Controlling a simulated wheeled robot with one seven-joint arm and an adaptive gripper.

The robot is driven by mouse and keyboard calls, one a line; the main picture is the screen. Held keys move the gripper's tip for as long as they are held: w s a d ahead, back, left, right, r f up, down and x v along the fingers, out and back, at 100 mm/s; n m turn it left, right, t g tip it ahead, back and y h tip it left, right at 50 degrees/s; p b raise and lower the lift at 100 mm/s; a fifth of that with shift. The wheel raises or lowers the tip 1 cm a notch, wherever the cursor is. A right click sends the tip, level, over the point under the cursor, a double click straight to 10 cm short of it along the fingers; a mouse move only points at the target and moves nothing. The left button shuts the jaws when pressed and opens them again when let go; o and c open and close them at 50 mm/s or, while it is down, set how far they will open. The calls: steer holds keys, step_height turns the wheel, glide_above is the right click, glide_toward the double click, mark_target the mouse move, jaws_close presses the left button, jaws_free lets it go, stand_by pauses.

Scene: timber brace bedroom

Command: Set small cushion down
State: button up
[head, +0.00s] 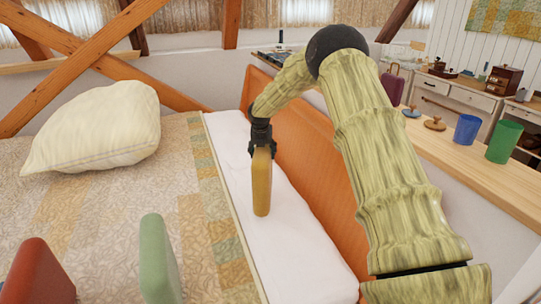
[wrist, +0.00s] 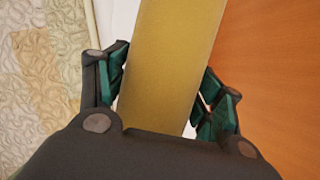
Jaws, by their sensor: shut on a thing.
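My gripper (head: 261,143) points down and is shut on the top of a small mustard-yellow cushion (head: 261,185), a thin upright slab. The cushion hangs over the white strip (head: 300,250) along the bed's edge. I cannot tell whether its lower end touches the strip. In the wrist view the cushion (wrist: 172,60) runs between the two green-padded fingers of my gripper (wrist: 163,85), with its far end out of frame. A red cushion (head: 40,275) and a green cushion (head: 158,262) stand upright at the lower left, cut by the frame edge.
A large cream pillow (head: 100,130) lies on the patterned quilt (head: 110,205) at the left. An orange board (head: 290,125) rises along the right of the white strip. Beyond it, a wooden ledge (head: 465,155) holds a blue cup (head: 467,130) and a green cup (head: 503,142). The middle quilt is clear.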

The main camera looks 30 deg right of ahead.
steer(key=w+d+f+p, duration=0.1)
steer(key=w+d+f, duration=0.1)
steer(key=d+f, duration=0.2)
steer(key=shift+w+d+p, duration=0.3)
steer(key=shift+d, duration=0.55)
steer(key=o, duration=1.9)
steer(key=shift+w+f, duration=0.1)
steer(key=shift+f, duration=0.05)
steer(key=shift+c, duration=0.2)
steer(key=shift+b+v, duration=0.65)
steer(key=shift+v, duration=5.45)
